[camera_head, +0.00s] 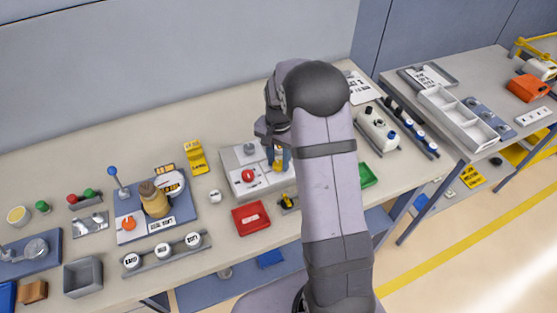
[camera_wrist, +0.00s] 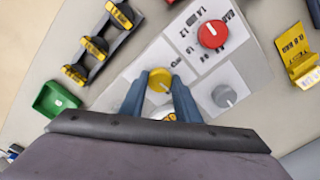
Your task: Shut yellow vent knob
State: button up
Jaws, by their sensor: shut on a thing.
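The yellow vent knob (camera_wrist: 159,82) sits on a pale panel (camera_wrist: 213,68) in the wrist view. My gripper (camera_wrist: 160,85) has its two blue-grey fingers on either side of the knob, shut on it. In the head view the knob (camera_head: 278,165) shows only partly below my gripper (camera_head: 279,152). The lower part of the knob and the near edge of the panel are hidden by my gripper body.
On the same panel are a red knob (camera_wrist: 212,34) and a grey knob (camera_wrist: 224,96). A green bin (camera_wrist: 57,99) and a dark rack with yellow-topped parts (camera_wrist: 97,47) stand at left. A yellow stand (camera_wrist: 297,52) is at right. A red tray (camera_head: 251,218) lies before the panel.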

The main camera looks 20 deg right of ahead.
aim_at(279, 163)
jog(key=shift+w+r, duration=0.1)
dwell(0.4)
jog(key=o, duration=1)
jog(key=shift+o, duration=0.2)
jog(key=shift+r+b, duration=1.25)
jog(key=shift+r, duration=2.4)
